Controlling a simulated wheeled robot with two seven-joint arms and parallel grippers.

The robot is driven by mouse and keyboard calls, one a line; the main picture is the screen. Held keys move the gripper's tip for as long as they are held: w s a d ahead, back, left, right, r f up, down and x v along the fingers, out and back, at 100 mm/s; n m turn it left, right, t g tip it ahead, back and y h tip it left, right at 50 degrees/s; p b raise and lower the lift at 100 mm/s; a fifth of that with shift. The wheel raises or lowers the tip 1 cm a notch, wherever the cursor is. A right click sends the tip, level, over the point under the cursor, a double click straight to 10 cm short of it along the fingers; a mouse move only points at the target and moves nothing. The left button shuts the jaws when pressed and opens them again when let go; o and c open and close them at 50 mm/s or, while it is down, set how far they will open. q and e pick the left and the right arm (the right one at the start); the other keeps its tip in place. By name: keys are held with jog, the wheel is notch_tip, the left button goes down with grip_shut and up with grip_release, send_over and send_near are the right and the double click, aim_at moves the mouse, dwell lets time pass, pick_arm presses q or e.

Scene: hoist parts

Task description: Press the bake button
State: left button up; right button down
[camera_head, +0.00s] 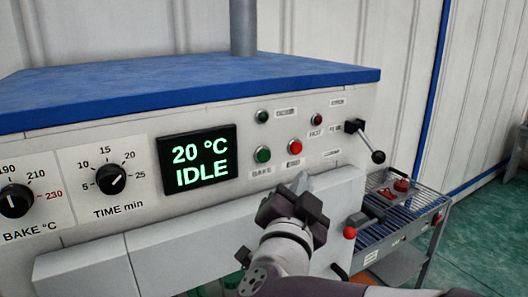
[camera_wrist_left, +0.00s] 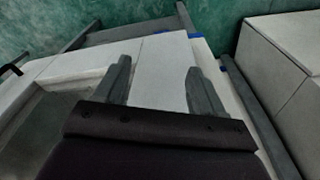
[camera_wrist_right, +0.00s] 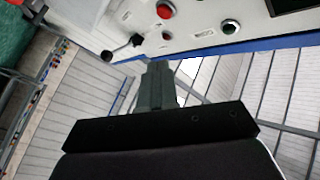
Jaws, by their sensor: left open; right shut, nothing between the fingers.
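The green button (camera_head: 263,155) above the BAKE label is on the oven's front panel, just right of the display (camera_head: 197,160), which reads 20 °C IDLE. A red button (camera_head: 295,146) sits to its right. My left gripper (camera_wrist_left: 157,75) is open and empty in the left wrist view.
Two dials (camera_head: 111,179) are at the panel's left. A lever with a round knob (camera_head: 378,157) sticks out at its right. A grey ledge (camera_head: 85,267) runs below the panel. A slatted rack (camera_head: 400,213) stands at the right, with green floor beyond.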

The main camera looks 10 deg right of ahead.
aim_at(263, 155)
jog(key=w+a, duration=0.1)
jog(key=w, duration=0.1)
jog(key=w+a+p, duration=0.1)
jog(key=w, duration=0.2)
jog(key=w+a, duration=0.1)
jog(key=w, duration=0.2)
jog(key=shift+w, duration=0.1)
pick_arm(q)
jog(key=shift+s+r, duration=0.2)
jog(key=shift+r, duration=0.55)
pick_arm(e)
jog(key=shift+s, duration=0.2)
jog(key=shift+w, duration=0.15)
jog(key=shift+a, duration=0.1)
dwell(1.1)
jog(key=shift+w+a, duration=0.1)
jog(key=shift+w, duration=0.25)
